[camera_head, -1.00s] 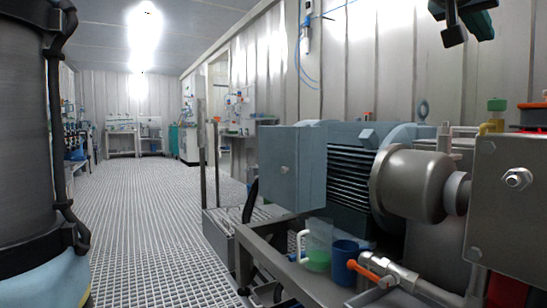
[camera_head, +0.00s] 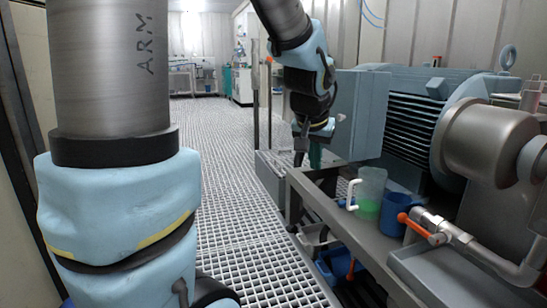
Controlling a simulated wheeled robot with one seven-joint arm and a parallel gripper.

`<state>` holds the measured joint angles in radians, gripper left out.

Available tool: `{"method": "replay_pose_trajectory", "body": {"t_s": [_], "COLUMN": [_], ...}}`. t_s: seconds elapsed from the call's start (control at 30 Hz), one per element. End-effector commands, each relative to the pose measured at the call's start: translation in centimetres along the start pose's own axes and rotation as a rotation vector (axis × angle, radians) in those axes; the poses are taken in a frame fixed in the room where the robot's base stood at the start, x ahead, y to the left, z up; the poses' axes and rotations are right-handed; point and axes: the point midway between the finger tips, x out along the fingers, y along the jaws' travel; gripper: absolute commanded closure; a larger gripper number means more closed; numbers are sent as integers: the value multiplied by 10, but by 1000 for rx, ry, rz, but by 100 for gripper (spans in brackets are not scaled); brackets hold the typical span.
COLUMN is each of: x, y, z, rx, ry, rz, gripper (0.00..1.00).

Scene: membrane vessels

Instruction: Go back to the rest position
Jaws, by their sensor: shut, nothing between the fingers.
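My arm crosses the upper middle of the head view, and a large grey and light-blue part of it marked "ARM" fills the left. My gripper (camera_head: 308,154) hangs fingers down at the arm's end, with a dark part and a green part showing.
A clear jug with green liquid (camera_head: 368,193) and a blue cup (camera_head: 396,213) stand on the bench (camera_head: 322,205), near an orange-handled valve (camera_head: 414,227). A pump motor (camera_head: 425,118) stands behind. Blue containers (camera_head: 337,268) sit below. The grating floor (camera_head: 235,195) is clear.

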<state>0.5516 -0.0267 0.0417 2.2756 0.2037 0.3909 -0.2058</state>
Motion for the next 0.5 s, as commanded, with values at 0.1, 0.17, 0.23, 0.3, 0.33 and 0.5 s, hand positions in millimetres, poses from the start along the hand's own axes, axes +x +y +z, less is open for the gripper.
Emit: {"method": "replay_pose_trajectory", "body": {"t_s": [0.1, 0.17, 0.23, 0.3, 0.33, 0.5], "x": [13, 17, 19, 20, 20, 16], "y": [-48, -62, -75, -85, -88, -102], "z": [57, 80, 105, 128, 137, 185], "rx": [-110, -154, -199, -241, -259, -354], "ry": [-126, -174, -223, -266, -283, -370], "rz": [-38, -46, -53, -57, -58, -59], "gripper": [100, 100, 100, 100, 100, 100]}}
